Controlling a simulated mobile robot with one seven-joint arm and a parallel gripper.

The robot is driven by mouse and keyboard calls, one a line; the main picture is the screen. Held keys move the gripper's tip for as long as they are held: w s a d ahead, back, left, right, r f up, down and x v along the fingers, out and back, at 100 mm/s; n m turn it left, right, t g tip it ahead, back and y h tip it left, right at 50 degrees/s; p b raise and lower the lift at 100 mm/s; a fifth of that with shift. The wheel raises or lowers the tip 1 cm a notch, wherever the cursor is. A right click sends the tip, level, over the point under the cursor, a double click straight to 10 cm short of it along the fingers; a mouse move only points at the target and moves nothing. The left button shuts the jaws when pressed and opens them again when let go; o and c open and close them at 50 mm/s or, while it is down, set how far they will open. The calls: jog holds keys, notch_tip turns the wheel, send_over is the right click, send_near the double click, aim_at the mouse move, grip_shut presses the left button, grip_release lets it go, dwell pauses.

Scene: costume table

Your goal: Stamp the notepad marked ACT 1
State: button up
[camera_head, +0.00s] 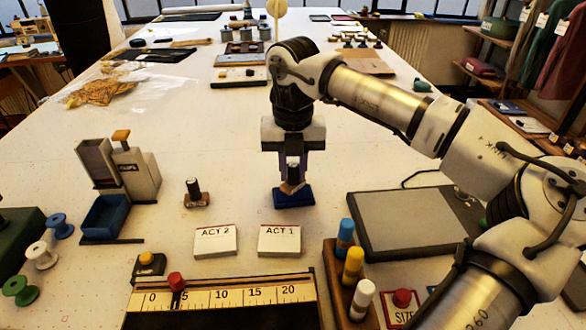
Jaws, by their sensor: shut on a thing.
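The notepad marked ACT 1 (279,241) lies flat on the table in the lower middle of the head view. The notepad marked ACT 2 (214,242) lies just left of it. My gripper (292,176) points down and is shut on a dark-handled stamp (293,182) with a light wooden part. The stamp is over a blue ink pad (294,198) behind the ACT 1 notepad; I cannot tell whether its base touches the pad. A second stamp (195,194) with a dark handle and brown base stands upright behind ACT 2.
A ruler device (225,297) with a red knob lies in front of the notepads. A wooden rack (341,300) of capped bottles and a grey tablet (415,220) are at right. A dispenser with a blue tray (105,216) stands at left. The table between the second stamp and ink pad is clear.

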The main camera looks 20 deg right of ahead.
jog(key=shift+r+p, duration=1.5)
jog(key=shift+r, duration=1.35)
